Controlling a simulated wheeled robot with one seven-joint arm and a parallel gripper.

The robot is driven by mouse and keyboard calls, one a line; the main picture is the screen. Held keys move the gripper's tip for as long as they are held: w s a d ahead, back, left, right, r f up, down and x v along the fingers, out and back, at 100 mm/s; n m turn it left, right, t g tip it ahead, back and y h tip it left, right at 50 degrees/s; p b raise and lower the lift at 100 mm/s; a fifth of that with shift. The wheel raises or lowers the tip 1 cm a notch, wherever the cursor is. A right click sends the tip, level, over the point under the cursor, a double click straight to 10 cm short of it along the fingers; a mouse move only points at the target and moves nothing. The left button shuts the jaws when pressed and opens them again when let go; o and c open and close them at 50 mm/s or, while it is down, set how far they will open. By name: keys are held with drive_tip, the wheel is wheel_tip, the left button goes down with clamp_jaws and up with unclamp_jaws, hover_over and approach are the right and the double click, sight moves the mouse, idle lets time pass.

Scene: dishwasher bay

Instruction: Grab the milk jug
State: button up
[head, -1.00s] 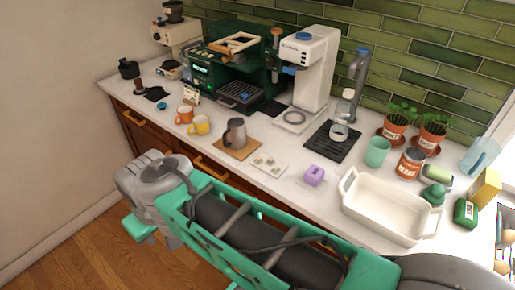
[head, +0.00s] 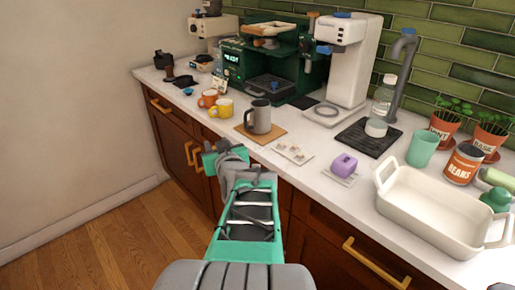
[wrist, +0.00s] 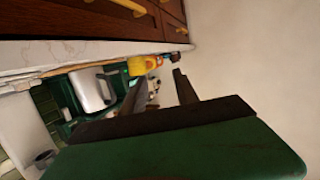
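The milk jug (head: 258,117) is a grey metal jug with a dark handle, upright on a brown wooden board (head: 272,136) on the counter. It also shows in the wrist view (wrist: 92,90), tipped sideways by the camera's angle and left of the fingers. My gripper (head: 208,158) is in front of the counter's edge, left of the jug in the head view and apart from it. In the wrist view its two dark fingers (wrist: 159,76) are spread with nothing held between them.
A yellow mug (head: 221,108) and an orange mug (head: 208,98) stand left of the jug. A small white tray (head: 294,152) and a purple block (head: 344,164) are to its right. The green coffee machine (head: 270,65) is behind. Cabinet handles (head: 196,158) project below the counter.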

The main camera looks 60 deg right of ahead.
sight(246, 123)
drive_tip(key=s+d+m+h+b, duration=0.1)
drive_tip(key=s+d+m+h, duration=0.1)
drive_tip(key=s+d+h, duration=0.35)
drive_tip(key=shift+y, duration=0.65)
drive_tip(key=x, duration=0.2)
drive_tip(key=s+d+x, duration=0.1)
drive_tip(key=x, duration=0.5)
drive_tip(key=shift+d+r, duration=0.15)
drive_tip(key=shift+d, duration=0.2)
drive_tip(key=shift+c, duration=0.5)
clamp_jaws()
drive_tip(key=shift+r, duration=0.1)
